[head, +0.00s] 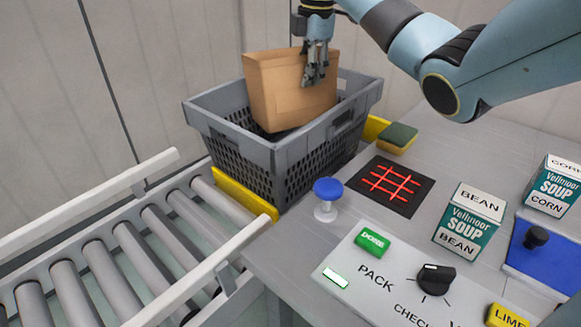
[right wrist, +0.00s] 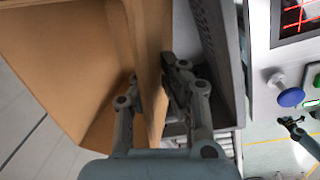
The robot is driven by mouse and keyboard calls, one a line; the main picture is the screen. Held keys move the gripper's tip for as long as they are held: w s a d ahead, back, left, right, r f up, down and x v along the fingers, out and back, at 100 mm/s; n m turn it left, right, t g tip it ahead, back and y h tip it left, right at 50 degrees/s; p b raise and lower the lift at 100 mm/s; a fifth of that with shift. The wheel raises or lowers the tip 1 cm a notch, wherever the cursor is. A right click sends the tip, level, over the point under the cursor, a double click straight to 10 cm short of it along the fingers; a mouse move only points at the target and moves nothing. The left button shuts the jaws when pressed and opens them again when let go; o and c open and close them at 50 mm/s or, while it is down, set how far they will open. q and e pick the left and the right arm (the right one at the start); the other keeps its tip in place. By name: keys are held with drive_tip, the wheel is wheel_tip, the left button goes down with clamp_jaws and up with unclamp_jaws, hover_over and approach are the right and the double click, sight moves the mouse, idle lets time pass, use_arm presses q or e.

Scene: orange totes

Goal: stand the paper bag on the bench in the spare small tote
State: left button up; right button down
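The brown paper bag (head: 290,92) is open at the top and leans a little, with its lower part inside the grey tote (head: 240,147). Whether its base touches the tote floor is hidden. My right gripper (head: 314,78) is shut on the bag's near right wall. In the right wrist view, the fingers (right wrist: 152,90) pinch the bag's wall (right wrist: 150,55) from both sides. My left gripper is outside the head view. A small dark gripper, seemingly my left one (right wrist: 293,128), shows at the right wrist view's lower right, too small to judge.
A roller conveyor (head: 125,250) runs up to the tote, with a yellow bar (head: 245,194) beside it. On the bench are a blue button (head: 327,190), a sponge (head: 398,137), a red grid (head: 391,184), soup boxes (head: 468,218) and a control panel (head: 350,268).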

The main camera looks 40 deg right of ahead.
sight(310, 117)
drive_tip(key=shift+f, duration=0.45)
drive_tip(key=shift+s+t+p, duration=0.15)
drive_tip(key=shift+t+p, duration=0.25)
drive_tip(key=shift+p, duration=0.35)
wheel_tip(310, 117, down, 6)
drive_tip(key=shift+a+r, duration=0.1)
drive_tip(key=shift+f, duration=2.15)
